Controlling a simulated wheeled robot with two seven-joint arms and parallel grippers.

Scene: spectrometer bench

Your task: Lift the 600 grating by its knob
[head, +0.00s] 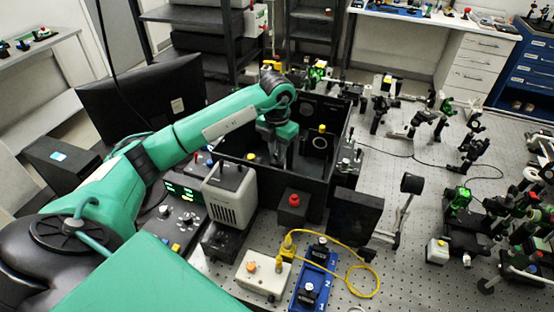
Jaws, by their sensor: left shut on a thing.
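My left gripper (280,158) reaches down into the open black spectrometer box (232,166). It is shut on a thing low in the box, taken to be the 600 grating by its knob. The fingers and the box wall hide most of it, and I cannot read a label or tell whether it is clear of its seat. My right gripper is not in view.
A blue tray (328,268) with dark, pale-knobbed pieces stands in front of the box. Near it are a yellow cable (377,281), a white box (258,287) and a grey lamp housing (229,187). Optics mounts crowd the perforated bench to the right.

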